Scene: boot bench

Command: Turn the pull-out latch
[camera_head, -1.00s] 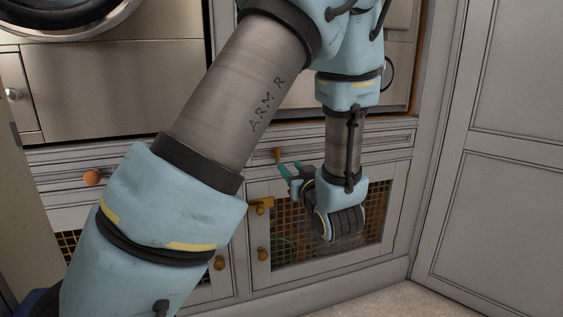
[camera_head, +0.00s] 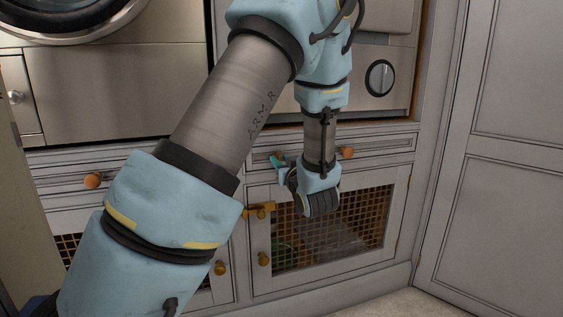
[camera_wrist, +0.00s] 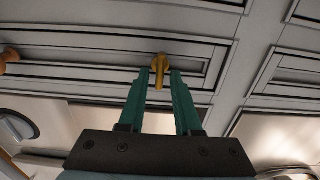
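The pull-out latch (camera_wrist: 159,72) is a small brass lever on a grey panelled front. In the wrist view it lies between the fingertips of my gripper (camera_wrist: 161,78), its free end pointing down the picture. The two teal fingers are apart, with a narrow gap showing on each side of the latch. I cannot tell how deep the latch sits between them. In the head view my gripper (camera_head: 278,163) is at the drawer front (camera_head: 385,147), and the latch is largely hidden behind the fingers.
An orange knob (camera_head: 347,152) sits on the same drawer front. Below are cabinet doors with lattice panels (camera_head: 365,225), a brass catch (camera_head: 259,209) and knobs. A steel appliance with a round dial (camera_head: 380,78) stands above. A grey panelled door (camera_head: 510,160) closes off the right.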

